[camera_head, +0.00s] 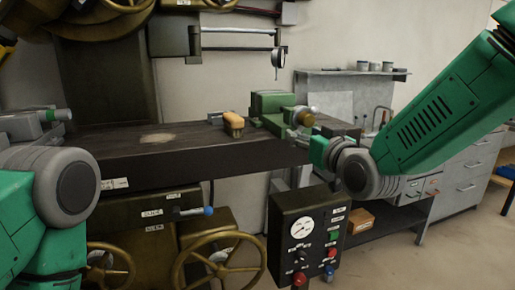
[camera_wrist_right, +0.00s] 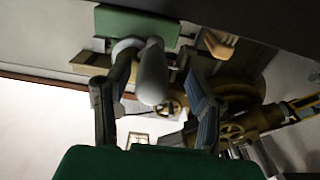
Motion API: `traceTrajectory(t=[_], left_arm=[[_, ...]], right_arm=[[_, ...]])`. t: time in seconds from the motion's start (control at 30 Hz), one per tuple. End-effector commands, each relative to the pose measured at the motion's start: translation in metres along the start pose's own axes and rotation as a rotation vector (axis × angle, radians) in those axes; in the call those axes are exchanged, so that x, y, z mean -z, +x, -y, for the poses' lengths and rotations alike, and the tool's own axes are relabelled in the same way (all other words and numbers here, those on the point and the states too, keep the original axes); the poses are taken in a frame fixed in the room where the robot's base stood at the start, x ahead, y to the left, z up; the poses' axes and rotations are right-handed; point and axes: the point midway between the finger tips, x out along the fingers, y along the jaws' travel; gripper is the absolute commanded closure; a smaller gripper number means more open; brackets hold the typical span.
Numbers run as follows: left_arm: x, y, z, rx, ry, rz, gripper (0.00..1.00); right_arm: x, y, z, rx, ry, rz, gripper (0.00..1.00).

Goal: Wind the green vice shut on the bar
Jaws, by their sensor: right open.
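The green vice (camera_head: 268,104) sits on the dark machine table, near its right end. It also shows at the top of the right wrist view (camera_wrist_right: 138,24). A rounded grey handle (camera_wrist_right: 152,75) projects from its front toward my right wrist camera. My right gripper (camera_head: 304,137) is at the vice's front right. In the wrist view its two fingers (camera_wrist_right: 153,100) are apart, one on each side of the handle; I cannot tell whether they touch it. I cannot make out the bar between the jaws.
An orange-tan block (camera_head: 233,122) stands on the machine table (camera_head: 190,140) left of the vice. A control box (camera_head: 309,235) with a dial hangs below, beside brass handwheels (camera_head: 218,262). A grey cabinet (camera_head: 465,175) stands behind at the right.

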Motion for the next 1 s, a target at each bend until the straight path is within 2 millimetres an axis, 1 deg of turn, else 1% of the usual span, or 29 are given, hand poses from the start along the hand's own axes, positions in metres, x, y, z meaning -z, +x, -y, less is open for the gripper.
traceTrajectory(t=[0.07,0.17,0.5,0.6,0.73,1.0], left_arm=[[0.0,0.0,0.0,0.0,0.0,0.0,0.52],[0.0,0.001,0.0,0.0,0.0,0.0,0.52],[0.0,0.006,0.0,0.0,0.0,0.0,0.52],[0.0,0.006,0.0,0.0,0.0,0.0,0.52],[0.0,0.007,0.0,0.0,0.0,0.0,0.52],[0.0,0.006,0.0,0.0,0.0,0.0,0.52]], right_arm=[[0.0,-0.001,-0.001,-0.001,0.0,0.0,0.52],[0.0,-0.007,-0.001,-0.001,0.001,0.0,0.52],[0.0,-0.057,0.0,-0.001,0.0,0.0,0.52],[0.0,-0.069,0.0,-0.001,0.001,0.0,0.52],[0.0,-0.075,0.0,-0.001,0.001,0.001,0.52],[-0.002,-0.075,-0.001,-0.002,0.001,0.005,0.52]])
